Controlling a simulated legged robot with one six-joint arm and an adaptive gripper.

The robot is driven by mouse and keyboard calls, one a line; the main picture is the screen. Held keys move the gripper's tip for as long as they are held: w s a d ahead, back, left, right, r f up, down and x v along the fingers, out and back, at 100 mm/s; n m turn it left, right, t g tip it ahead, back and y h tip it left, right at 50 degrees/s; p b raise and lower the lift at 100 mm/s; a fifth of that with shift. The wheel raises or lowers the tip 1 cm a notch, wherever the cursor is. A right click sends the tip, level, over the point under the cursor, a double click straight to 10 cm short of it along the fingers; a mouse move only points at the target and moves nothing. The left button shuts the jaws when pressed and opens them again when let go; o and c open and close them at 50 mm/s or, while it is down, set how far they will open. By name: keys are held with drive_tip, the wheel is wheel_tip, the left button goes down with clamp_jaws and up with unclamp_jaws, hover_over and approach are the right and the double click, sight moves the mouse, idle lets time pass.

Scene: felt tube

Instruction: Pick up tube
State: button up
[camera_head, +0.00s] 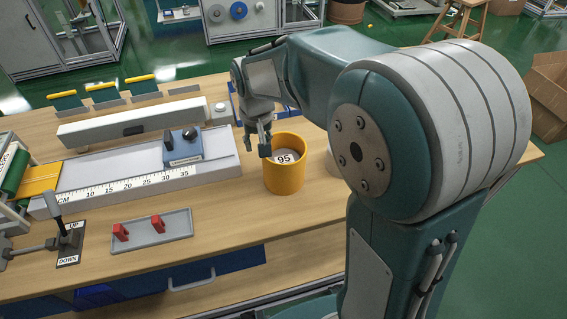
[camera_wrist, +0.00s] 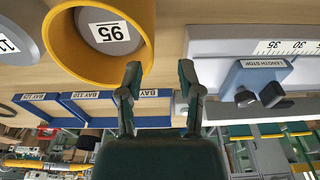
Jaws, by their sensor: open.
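The tube (camera_head: 284,176) is a short, wide orange-yellow cylinder standing upright on the wooden bench, right of the bench's middle. Inside its open top is a grey round piece (camera_head: 286,157) with a white label reading 95. In the wrist view the tube (camera_wrist: 57,43) shows at the upper left as a thick orange ring around that grey piece. My gripper (camera_head: 258,143) is at the tube's left rear, near its rim. In the wrist view my gripper (camera_wrist: 160,75) has its two fingers spread with nothing between them, to the right of the tube. I cannot tell whether a finger touches it.
A ruled grey slide (camera_head: 140,180) with a blue length stop (camera_head: 183,148) lies left of the tube. In front is a grey tray (camera_head: 150,232) with red pieces. Blue-edged bays (camera_wrist: 88,95) are behind. Another grey round piece (camera_wrist: 8,40) is beside the tube.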

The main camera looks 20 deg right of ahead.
wheel_tip(320, 180, down, 6)
drive_tip(key=shift+w+d+f, duration=0.2)
drive_tip(key=shift+w+d, duration=0.15)
drive_tip(key=shift+d, duration=0.05)
clamp_jaws()
